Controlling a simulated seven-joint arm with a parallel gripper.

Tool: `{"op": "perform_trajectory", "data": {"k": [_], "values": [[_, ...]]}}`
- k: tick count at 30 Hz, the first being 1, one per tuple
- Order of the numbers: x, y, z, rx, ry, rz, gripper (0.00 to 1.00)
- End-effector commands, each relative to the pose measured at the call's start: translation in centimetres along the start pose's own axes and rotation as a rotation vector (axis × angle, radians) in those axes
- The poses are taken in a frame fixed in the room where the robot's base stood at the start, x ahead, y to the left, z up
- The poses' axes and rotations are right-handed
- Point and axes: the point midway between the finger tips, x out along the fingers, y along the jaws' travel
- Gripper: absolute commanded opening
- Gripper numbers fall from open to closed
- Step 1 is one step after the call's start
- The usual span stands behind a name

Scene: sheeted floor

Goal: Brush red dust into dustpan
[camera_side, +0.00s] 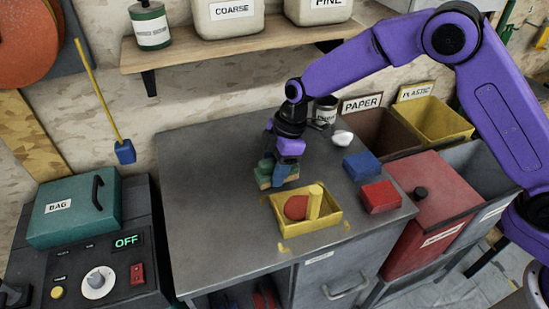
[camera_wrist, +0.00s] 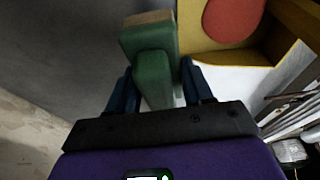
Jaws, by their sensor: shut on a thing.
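My gripper (camera_side: 279,178) points down over the grey worktop, its blue fingers shut on a green block-like brush (camera_side: 265,168) with a tan lower edge. In the wrist view, the green brush (camera_wrist: 150,55) sits between the two fingers (camera_wrist: 160,88). The brush is low, at or just above the worktop; I cannot tell whether it touches. A yellow tray-like dustpan (camera_side: 332,222) lies just in front and to the right. A red round patch (camera_side: 296,208) is inside it, beside an upright yellow cylinder (camera_side: 314,202). No loose red dust can be made out on the worktop.
A blue block (camera_side: 362,164), a red block (camera_side: 380,196) and a white lump (camera_side: 342,138) lie right of my gripper. Bins labelled PAPER and PLASTIC (camera_side: 440,120) and a red bin (camera_side: 432,190) stand farther right. The worktop's left side (camera_side: 205,200) is clear.

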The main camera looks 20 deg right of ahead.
Motion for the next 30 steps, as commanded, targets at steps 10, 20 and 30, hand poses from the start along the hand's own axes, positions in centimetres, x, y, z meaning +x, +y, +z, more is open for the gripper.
{"op": "perform_trajectory", "data": {"k": [10, 20, 30], "values": [[2.7, 1.4, 0.7, 0.002, 0.002, 0.002, 0.18], [2.7, 3.9, 0.8, 0.002, 0.0, 0.0, 0.18], [2.7, 1.8, 0.7, 0.001, -0.001, -0.003, 0.18]]}}
